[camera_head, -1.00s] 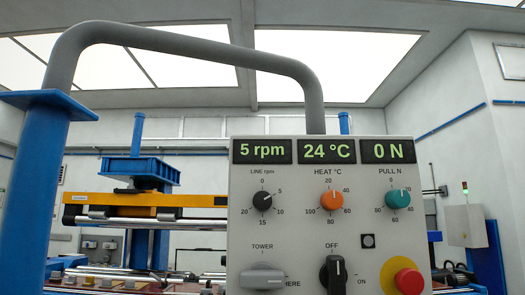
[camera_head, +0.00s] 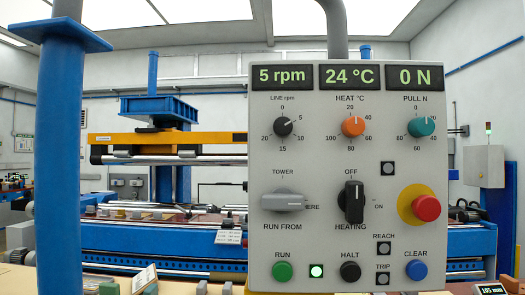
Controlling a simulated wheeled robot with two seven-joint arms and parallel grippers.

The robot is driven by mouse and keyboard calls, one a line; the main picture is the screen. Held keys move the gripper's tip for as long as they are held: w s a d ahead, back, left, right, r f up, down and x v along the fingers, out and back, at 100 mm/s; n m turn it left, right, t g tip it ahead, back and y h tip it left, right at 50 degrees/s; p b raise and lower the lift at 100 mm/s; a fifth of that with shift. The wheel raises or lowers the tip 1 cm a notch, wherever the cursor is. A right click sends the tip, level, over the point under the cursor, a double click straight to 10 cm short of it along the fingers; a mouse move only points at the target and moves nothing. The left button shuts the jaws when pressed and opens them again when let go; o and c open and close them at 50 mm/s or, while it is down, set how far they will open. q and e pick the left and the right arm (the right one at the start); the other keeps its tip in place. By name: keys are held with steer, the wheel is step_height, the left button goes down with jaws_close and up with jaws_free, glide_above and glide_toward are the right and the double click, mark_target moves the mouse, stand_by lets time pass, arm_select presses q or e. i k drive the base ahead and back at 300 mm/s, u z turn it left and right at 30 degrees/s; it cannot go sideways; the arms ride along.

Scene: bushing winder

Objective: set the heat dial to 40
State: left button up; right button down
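The orange heat dial (camera_head: 353,126) sits on the upper middle of the grey control panel (camera_head: 305,237). Its scale has 20 at the top, 40 at the upper right, then 60, 80 and 100 going round. Its white mark points up and slightly right, between 20 and 40. The heat display (camera_head: 350,77) above it reads 24 °C. The black heating switch (camera_head: 351,203) below stands upright, towards OFF. Neither of my grippers is in view, and nothing touches the dial.
A black line dial (camera_head: 283,127) and a teal pull dial (camera_head: 422,126) flank the heat dial. A red stop button (camera_head: 426,208) sticks out at the right. A green run button (camera_head: 283,271) is at the lower left. A blue post (camera_head: 60,150) stands left of the panel.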

mark_target(353, 126)
steer(key=z, duration=0.05)
steer(key=k, duration=1.1)
steer(key=u, duration=0.8)
steer(key=i, duration=0.55)
steer(key=z, duration=0.15)
